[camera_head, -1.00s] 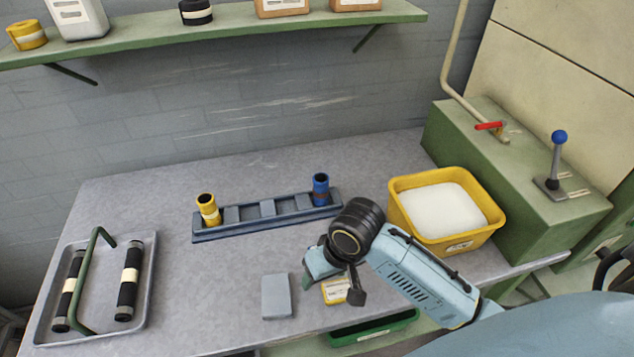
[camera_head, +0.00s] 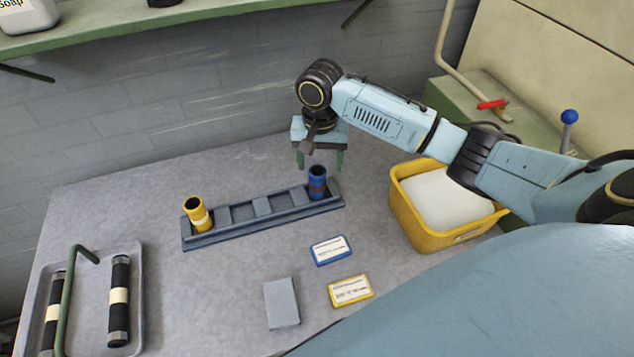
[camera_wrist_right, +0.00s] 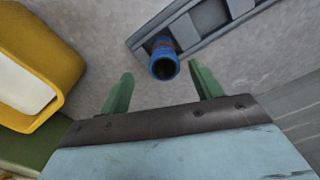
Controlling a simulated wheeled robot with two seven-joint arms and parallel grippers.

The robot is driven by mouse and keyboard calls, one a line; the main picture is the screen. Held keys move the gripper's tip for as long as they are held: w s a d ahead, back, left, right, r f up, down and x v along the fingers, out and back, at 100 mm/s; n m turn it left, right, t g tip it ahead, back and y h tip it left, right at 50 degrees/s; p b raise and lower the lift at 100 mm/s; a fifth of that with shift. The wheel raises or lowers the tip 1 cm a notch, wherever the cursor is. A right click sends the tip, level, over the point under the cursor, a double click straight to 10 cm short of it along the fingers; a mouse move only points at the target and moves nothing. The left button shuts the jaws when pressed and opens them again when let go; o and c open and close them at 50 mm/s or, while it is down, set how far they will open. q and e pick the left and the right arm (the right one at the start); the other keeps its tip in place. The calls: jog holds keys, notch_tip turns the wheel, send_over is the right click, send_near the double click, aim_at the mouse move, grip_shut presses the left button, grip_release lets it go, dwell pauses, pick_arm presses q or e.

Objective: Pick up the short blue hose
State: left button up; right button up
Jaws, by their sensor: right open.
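The short blue hose (camera_head: 317,182) stands upright in the right end slot of a grey rack (camera_head: 240,233) on the table. My right gripper (camera_head: 320,166) is open and empty, with its green fingers pointing down just above and behind the hose. In the right wrist view the blue hose (camera_wrist_right: 164,62) shows its open top end beyond and between the two spread fingertips (camera_wrist_right: 160,76). I cannot tell whether the fingers touch it, but a gap shows on both sides. My left gripper is not in view.
A yellow hose (camera_head: 197,214) stands at the rack's left end. A yellow bin (camera_head: 440,233) with white contents is right of the rack. Two cards, blue-edged (camera_head: 331,250) and yellow-edged (camera_head: 350,290), and a grey block (camera_head: 282,303) lie in front. A tray (camera_head: 137,300) holds black hoses at left.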

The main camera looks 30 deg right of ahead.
aim_at(317, 182)
jog(key=f, duration=0.7)
jog(key=shift+w+a+f+b, duration=0.1)
jog(key=shift+w+b, duration=0.2)
jog(key=shift+b, duration=0.05)
jog(key=shift+f, duration=0.4)
jog(key=c, duration=1.2)
notch_tip(317, 182, up, 13)
jog(key=p, duration=0.6)
jog(key=shift+r+p, duration=0.1)
jog(key=shift+p, duration=0.3)
